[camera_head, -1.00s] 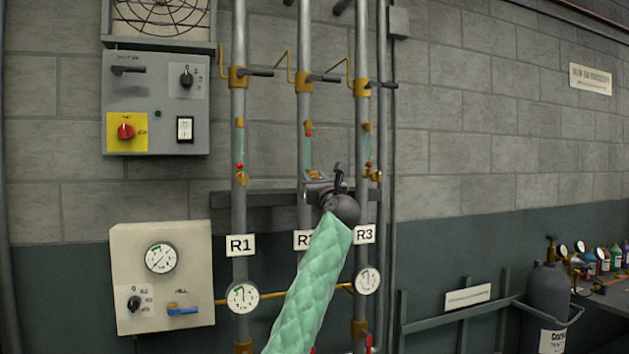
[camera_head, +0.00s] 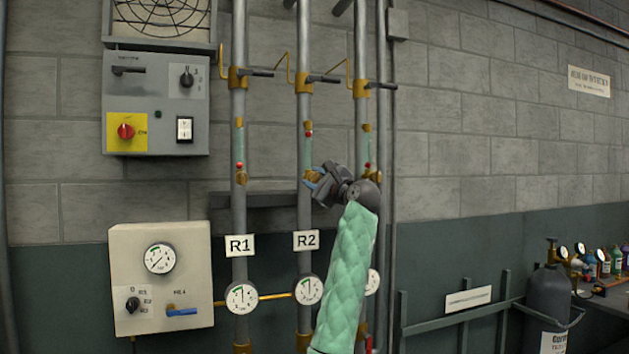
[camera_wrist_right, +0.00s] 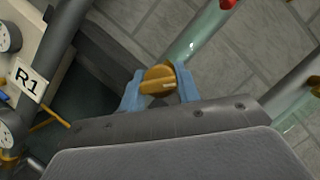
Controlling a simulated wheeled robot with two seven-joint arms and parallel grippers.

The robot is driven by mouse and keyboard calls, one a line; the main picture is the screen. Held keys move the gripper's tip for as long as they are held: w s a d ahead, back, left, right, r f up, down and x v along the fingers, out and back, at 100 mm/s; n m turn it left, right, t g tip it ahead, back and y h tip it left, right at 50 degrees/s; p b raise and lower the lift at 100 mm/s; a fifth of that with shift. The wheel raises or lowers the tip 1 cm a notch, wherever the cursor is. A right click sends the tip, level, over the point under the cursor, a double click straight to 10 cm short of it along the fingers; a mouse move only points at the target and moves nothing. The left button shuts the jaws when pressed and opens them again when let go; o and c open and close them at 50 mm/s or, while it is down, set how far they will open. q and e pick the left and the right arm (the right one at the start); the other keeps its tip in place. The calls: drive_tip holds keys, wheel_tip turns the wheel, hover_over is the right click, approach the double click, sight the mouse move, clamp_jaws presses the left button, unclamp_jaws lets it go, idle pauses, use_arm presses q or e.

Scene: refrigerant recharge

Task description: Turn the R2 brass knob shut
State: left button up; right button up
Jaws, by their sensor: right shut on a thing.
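The R2 brass knob (camera_wrist_right: 157,80) sits on the middle pipe (camera_head: 304,215), above the R2 label (camera_head: 306,241). My right gripper (camera_head: 312,178) is at the knob with its blue fingers on either side. In the right wrist view the fingers (camera_wrist_right: 160,90) are closed on the brass knob, and its ridge shows between them. In the head view the gripper body and fingers hide most of the knob. My left gripper is not in view.
The R1 pipe with its brass knob (camera_head: 240,181) stands to the left. The R3 pipe (camera_head: 362,110) passes behind my right wrist. Gauges hang below the labels. A grey control box (camera_head: 156,100) and a pale panel (camera_head: 160,280) are on the left wall. A cylinder (camera_head: 548,295) stands at right.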

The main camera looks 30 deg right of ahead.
drive_tip(key=n+g, duration=0.1)
drive_tip(key=n, duration=0.2)
drive_tip(key=shift+d+y, duration=0.1)
drive_tip(key=shift+y, duration=0.2)
drive_tip(key=shift+n, duration=0.5)
drive_tip(key=shift+n+g+p, duration=0.55)
drive_tip(key=shift+n+g, duration=0.25)
drive_tip(key=shift+n, duration=0.9)
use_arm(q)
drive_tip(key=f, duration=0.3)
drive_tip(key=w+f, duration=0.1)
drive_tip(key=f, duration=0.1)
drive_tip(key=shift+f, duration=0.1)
use_arm(e)
drive_tip(key=shift+n, duration=0.3)
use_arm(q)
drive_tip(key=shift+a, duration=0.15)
